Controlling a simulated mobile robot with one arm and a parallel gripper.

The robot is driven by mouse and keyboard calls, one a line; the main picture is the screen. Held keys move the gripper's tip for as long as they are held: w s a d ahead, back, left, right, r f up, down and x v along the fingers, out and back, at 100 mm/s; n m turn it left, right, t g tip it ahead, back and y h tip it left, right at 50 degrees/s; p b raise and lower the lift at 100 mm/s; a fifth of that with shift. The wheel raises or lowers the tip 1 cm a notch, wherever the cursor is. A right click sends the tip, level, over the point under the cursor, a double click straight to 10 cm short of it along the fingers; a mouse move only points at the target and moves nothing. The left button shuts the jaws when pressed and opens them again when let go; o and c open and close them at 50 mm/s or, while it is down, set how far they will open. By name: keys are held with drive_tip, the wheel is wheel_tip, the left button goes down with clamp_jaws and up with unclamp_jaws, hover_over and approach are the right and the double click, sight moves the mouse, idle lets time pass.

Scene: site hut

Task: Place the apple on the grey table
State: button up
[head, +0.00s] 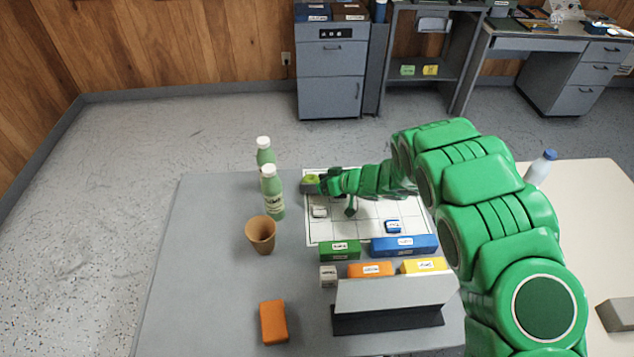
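A small round green thing (311,179), which looks like the apple, is at the tip of my gripper (320,183), near the back edge of the grey table (205,255). A small grey piece shows just below it; I cannot tell if it is a finger or a block. My green arm reaches in from the right over the white grid sheet (320,233). The fingers are small and partly hidden, so their grip on the apple and any contact with the table are unclear.
Two green bottles (273,195) and a brown cup (261,233) stand left of the sheet. Several coloured blocks, including an orange one (273,321), and a grey stand (390,297) are nearer. A cream table (600,240) adjoins at right. The grey table's left side is clear.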

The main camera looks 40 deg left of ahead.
drive_tip(key=shift+r, duration=0.15)
drive_tip(key=v, duration=1.2)
